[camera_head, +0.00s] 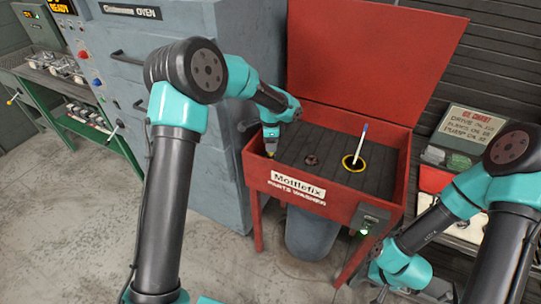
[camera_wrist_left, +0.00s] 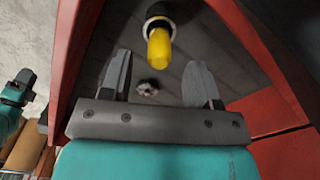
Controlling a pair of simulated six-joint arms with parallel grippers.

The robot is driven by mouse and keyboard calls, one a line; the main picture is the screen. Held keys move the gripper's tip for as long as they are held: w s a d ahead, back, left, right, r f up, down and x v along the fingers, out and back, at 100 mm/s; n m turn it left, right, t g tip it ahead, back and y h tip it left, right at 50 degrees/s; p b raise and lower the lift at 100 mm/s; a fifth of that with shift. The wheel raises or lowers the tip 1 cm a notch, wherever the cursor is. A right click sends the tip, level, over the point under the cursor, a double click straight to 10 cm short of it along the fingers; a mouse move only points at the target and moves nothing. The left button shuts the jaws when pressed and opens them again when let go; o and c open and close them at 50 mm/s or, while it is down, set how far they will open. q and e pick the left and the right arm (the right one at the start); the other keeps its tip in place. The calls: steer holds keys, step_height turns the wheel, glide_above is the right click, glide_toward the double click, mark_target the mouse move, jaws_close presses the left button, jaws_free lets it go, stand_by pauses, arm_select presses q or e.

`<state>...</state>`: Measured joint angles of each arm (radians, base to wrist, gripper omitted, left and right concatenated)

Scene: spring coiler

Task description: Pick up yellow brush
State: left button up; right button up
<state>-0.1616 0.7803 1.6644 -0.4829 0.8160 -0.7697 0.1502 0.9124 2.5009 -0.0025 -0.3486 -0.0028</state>
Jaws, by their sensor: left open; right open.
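The yellow brush (camera_wrist_left: 159,48), with a yellow handle and a dark end, is inside the red parts washer. In the left wrist view it lies ahead of my left gripper (camera_wrist_left: 158,78), roughly centred between the two fingers. That gripper is open and nothing is held in it. In the head view my left gripper (camera_head: 271,144) reaches down into the washer's left corner, with a small bit of yellow just under it. My right gripper (camera_head: 383,288) is low at the right, outside the washer, and its fingers are hard to make out.
The red parts washer (camera_head: 326,208) has raised walls and an open lid (camera_head: 370,55) standing at the back. A blue-and-white stick (camera_head: 360,145) stands in a yellow ring on its floor, with a small dark drain (camera_head: 311,160) nearby. A grey oven (camera_head: 175,100) is at the left.

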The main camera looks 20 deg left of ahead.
arm_select(q)
steer(key=shift+f, duration=2.6)
steer(key=shift+c, duration=0.4)
steer(key=c, duration=0.9)
steer(key=shift+c, duration=0.2)
step_height(320, 180, up, 10)
steer(key=shift+r, duration=0.1)
